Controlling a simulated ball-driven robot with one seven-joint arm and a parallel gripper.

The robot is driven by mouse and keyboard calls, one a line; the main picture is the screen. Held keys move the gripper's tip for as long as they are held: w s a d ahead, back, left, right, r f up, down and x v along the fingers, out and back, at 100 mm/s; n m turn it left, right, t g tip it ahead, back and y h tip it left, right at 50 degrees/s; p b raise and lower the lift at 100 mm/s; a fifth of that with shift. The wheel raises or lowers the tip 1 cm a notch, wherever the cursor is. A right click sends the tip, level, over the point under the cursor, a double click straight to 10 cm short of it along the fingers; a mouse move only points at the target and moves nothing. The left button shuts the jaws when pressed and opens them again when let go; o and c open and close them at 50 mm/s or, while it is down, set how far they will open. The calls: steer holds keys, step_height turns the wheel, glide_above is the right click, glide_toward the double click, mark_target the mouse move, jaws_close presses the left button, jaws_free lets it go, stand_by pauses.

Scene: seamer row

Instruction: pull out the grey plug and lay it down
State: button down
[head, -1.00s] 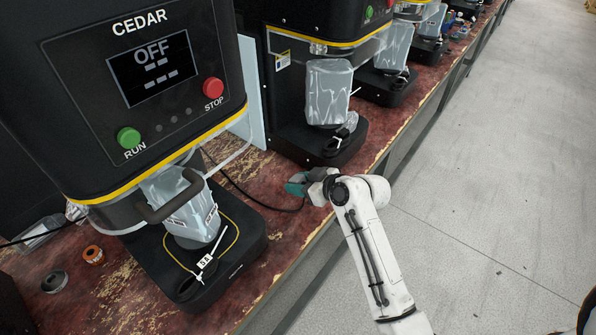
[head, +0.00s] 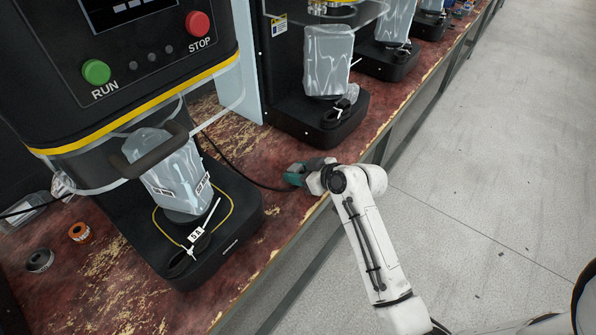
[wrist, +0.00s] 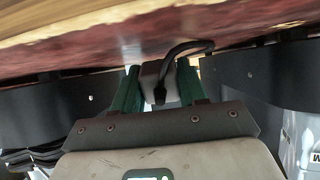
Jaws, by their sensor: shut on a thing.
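My gripper (head: 292,178) has teal fingers and is low over the red-brown bench top near its front edge, between the two nearest machines. In the wrist view the green fingers (wrist: 155,92) are shut on the grey plug (wrist: 151,78), with a black cable (wrist: 186,47) bending away from it. In the head view the cable (head: 238,172) runs from beside the near machine to my fingers, which hide the plug. I cannot tell whether the plug touches the bench.
A second machine base (head: 290,128) is just behind my gripper. An orange ring (head: 80,232) and a grey ring (head: 39,260) lie far left. Bare bench surrounds the gripper.

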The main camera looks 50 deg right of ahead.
steer(key=c, duration=0.5)
jaws_free()
steer(key=v, duration=1)
steer(key=shift+s+r, duration=0.2)
steer(key=shift+s, duration=0.2)
steer(key=s+a+f+g+y+p, duration=0.1)
steer(key=s+a+f+g+p, duration=0.15)
steer(key=a, duration=0.35)
steer(key=s+a+f+g+p, duration=0.1)
steer(key=s+a+f+g, duration=0.25)
steer(key=a, duration=0.25)
steer(key=s+a+g, duration=0.1)
steer(key=s, duration=0.2)
steer(key=s+a+g+h+p, duration=0.1)
steer(key=s+g, duration=0.1)
steer(key=s, duration=0.2)
steer(key=s+a+g+p, duration=0.1)
steer(key=s+g, duration=0.1)
steer(key=s, duration=0.1)
steer(key=shift+s+a+r+m+h, duration=0.2)
steer(key=shift+s+m+h, duration=0.1)
steer(key=shift+s+m, duration=0.1)
